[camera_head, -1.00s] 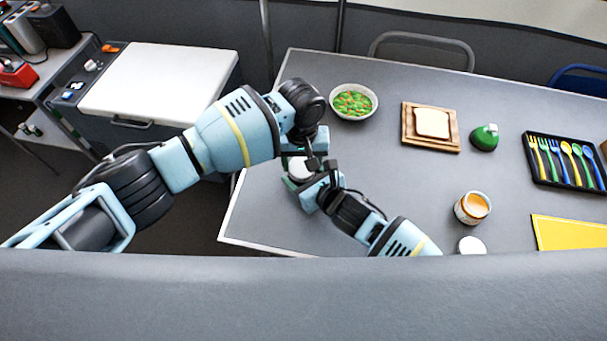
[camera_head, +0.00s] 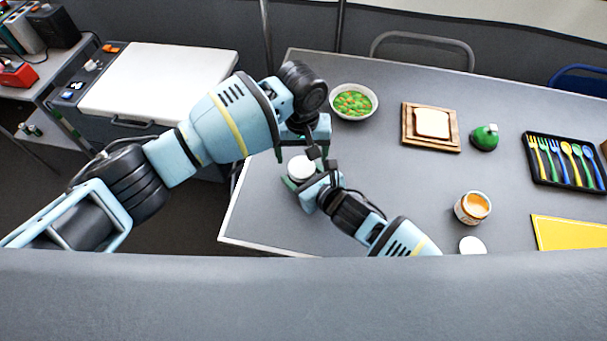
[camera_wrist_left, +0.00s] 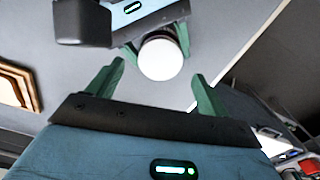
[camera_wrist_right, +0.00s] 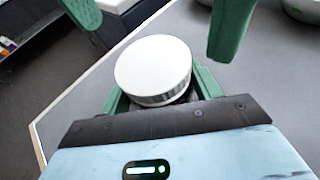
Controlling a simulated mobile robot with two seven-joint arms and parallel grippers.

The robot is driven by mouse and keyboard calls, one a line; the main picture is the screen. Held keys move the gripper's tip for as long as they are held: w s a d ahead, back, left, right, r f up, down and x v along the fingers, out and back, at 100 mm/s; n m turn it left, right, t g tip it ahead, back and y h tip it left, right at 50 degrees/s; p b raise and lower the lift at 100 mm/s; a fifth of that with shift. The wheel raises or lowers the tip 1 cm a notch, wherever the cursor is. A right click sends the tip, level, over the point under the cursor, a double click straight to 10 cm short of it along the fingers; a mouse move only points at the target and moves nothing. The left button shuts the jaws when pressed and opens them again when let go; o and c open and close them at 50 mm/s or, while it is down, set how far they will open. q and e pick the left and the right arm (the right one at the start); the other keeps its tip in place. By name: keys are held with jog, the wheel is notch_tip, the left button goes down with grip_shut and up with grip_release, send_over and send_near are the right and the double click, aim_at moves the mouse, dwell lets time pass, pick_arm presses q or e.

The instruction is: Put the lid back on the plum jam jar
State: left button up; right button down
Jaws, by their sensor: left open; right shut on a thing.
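A jar, mostly hidden, stands at the table's left end between the fingers of my right gripper (camera_head: 302,183); I take it as the plum jam jar. A white round lid (camera_head: 300,168) sits on top of it, and the lid also shows in the right wrist view (camera_wrist_right: 153,70) and the left wrist view (camera_wrist_left: 160,58). Whether it is threaded tight I cannot tell. My right gripper is shut on the jar below the lid. My left gripper (camera_head: 302,152) is open and empty, just above and beyond the lid; its green fingers are apart from it.
An open jar with orange contents (camera_head: 472,208) stands at the right, with another white lid (camera_head: 472,246) near it. The table's middle is clear.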

aim_at(301, 167)
pick_arm(q)
jog(key=shift+r, duration=0.4)
jog(key=shift+r, duration=0.1)
jog(key=shift+c, duration=0.5)
notch_tip(301, 167, up, 3)
jog(key=n, duration=0.6)
jog(key=shift+r+n, duration=0.15)
jog(key=shift+n, duration=0.15)
jog(key=shift+f, duration=4)
jog(key=c, duration=1)
jog(key=m, duration=0.6)
jog(key=shift+m, duration=0.3)
jog(key=shift+a, duration=0.1)
